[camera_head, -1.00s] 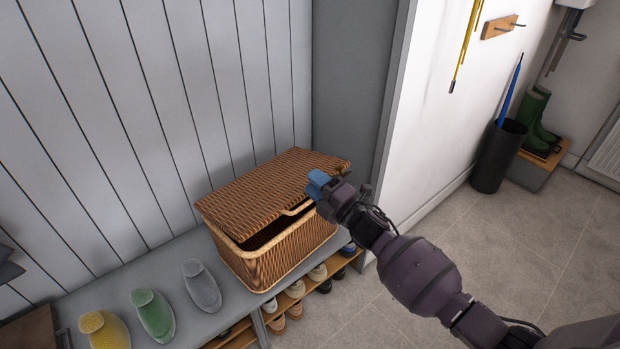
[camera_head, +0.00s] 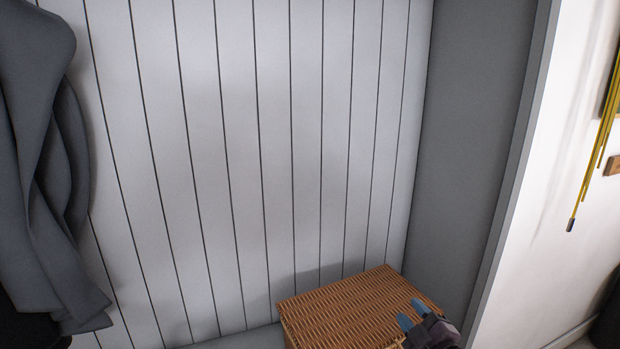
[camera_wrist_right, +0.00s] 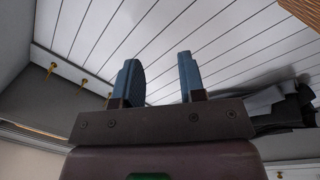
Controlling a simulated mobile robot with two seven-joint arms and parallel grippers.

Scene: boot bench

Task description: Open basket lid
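The wicker basket (camera_head: 292,338) stands at the bottom of the head view, mostly cut off by the frame. Its brown woven lid (camera_head: 345,308) shows from above; whether a gap remains under its front edge is hidden. My right gripper (camera_head: 410,314) is at the lid's right front part, its blue fingertips overlapping the lid in the picture; I cannot tell whether they touch it. In the right wrist view the gripper (camera_wrist_right: 158,62) has its fingers apart with nothing between them. A wicker patch (camera_wrist_right: 306,10) shows at that view's top right corner. My left gripper is out of view.
A grey coat (camera_head: 45,170) hangs at the left. The panelled wall (camera_head: 250,150) stands behind the basket and a grey side panel (camera_head: 480,130) to its right. Wall hooks (camera_wrist_right: 52,68) show in the wrist view.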

